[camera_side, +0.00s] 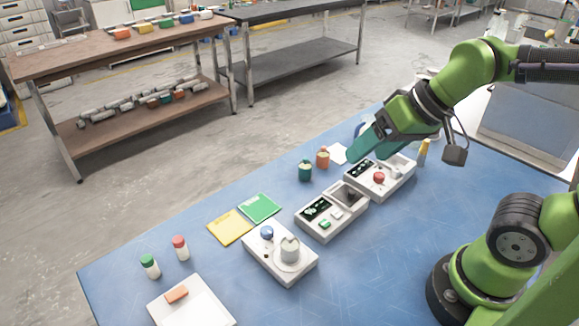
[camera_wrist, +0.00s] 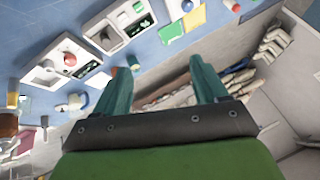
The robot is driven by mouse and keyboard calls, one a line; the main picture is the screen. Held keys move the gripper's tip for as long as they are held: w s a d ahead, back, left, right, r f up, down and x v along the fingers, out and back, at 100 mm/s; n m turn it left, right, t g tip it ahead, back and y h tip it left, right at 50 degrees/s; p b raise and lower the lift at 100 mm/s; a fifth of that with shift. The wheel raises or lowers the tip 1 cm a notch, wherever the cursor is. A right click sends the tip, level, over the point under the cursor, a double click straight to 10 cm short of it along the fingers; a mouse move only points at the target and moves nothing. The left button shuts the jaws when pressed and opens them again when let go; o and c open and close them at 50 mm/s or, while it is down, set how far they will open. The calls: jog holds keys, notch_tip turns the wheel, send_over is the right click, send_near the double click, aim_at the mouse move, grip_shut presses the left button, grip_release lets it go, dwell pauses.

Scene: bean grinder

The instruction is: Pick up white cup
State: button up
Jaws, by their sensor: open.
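A small whitish cup-like piece (camera_side: 397,168) sits on the right-hand white machine (camera_side: 352,186), beside its red knob; I cannot tell for certain that it is the white cup. A pale round cup-like piece (camera_side: 289,249) also stands on the front white machine (camera_side: 262,262). My gripper (camera_side: 360,151) has teal fingers and hangs above the far edge of the right-hand machine, partly covering what lies behind it. In the wrist view my gripper (camera_wrist: 158,68) has its two fingers apart with nothing between them. The right-hand machine (camera_wrist: 40,76) shows at the left there.
A middle machine (camera_side: 318,231), a green bottle (camera_side: 305,171), an orange bottle (camera_side: 323,157), a yellow card (camera_side: 229,227) and a green card (camera_side: 259,208) share the blue table (camera_side: 400,255). A blue-and-white object (camera_wrist: 77,101) lies near the machine. The table's near middle is clear.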

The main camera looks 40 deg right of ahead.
aim_at(290, 236)
jog(key=w+a+f+n+g+h, duration=0.1)
jog(key=w+a+n+g, duration=0.15)
jog(key=a, duration=0.45)
jog(key=w+a+f+n+g+h, duration=0.1)
jog(key=w+a+g, duration=0.3)
jog(key=a, duration=0.2)
jog(key=shift+m, duration=0.25)
jog(key=f, duration=1)
jog(key=shift+s+f, duration=0.2)
jog(key=shift+f, duration=0.1)
jog(key=shift+a+f, duration=0.15)
jog(key=shift+f, duration=1.4)
jog(key=shift+a+f, duration=0.15)
jog(key=shift+f, duration=1.4)
jog(key=c, duration=1.3)
jog(key=shift+o, duration=0.2)
jog(key=shift+r, duration=0.1)
